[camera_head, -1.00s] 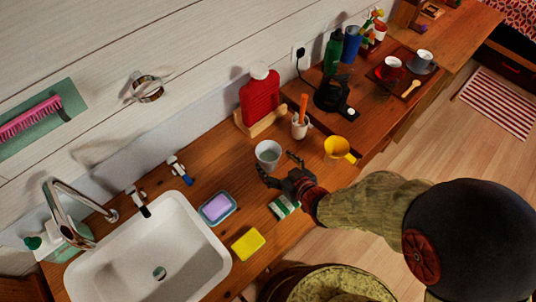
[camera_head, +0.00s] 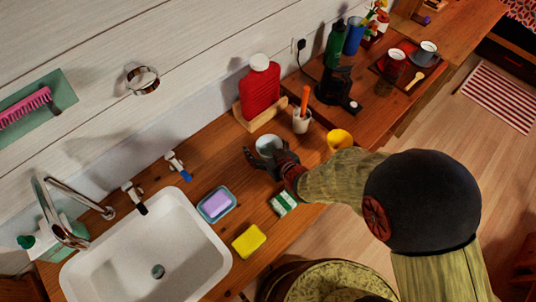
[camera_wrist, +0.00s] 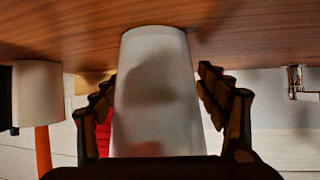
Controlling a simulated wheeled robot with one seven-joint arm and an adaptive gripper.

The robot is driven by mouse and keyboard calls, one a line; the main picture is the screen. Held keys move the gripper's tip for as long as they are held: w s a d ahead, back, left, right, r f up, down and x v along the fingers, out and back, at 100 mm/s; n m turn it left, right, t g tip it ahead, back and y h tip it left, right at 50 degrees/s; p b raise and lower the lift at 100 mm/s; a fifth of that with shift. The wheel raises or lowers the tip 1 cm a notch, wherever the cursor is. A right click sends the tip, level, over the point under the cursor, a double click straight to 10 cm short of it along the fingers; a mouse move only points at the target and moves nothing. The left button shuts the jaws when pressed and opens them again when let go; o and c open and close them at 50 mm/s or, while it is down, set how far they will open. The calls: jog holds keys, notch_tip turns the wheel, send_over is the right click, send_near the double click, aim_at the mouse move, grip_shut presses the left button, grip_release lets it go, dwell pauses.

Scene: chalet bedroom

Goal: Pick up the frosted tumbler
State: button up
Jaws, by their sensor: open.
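The frosted tumbler (camera_head: 268,145) is a pale, whitish cup standing on the wooden counter, in front of the red bottle. In the wrist view the tumbler (camera_wrist: 155,95) fills the middle. My gripper (camera_head: 266,160) is at the tumbler, on its near side in the head view. In the wrist view my gripper (camera_wrist: 158,105) is open, with one finger on each side of the tumbler. A gap shows on the right, while the left finger looks close to the wall. The lower part of the tumbler is partly hidden behind my gripper in the head view.
A red bottle (camera_head: 259,90) sits in a wooden holder behind. A green-and-white box (camera_head: 284,203), soap dish (camera_head: 216,204) and yellow sponge (camera_head: 249,240) lie nearer the sink (camera_head: 110,265).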

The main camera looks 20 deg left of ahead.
jog(key=c, duration=1.5)
jog(key=shift+r, duration=0.1)
jog(key=shift+c, duration=0.3)
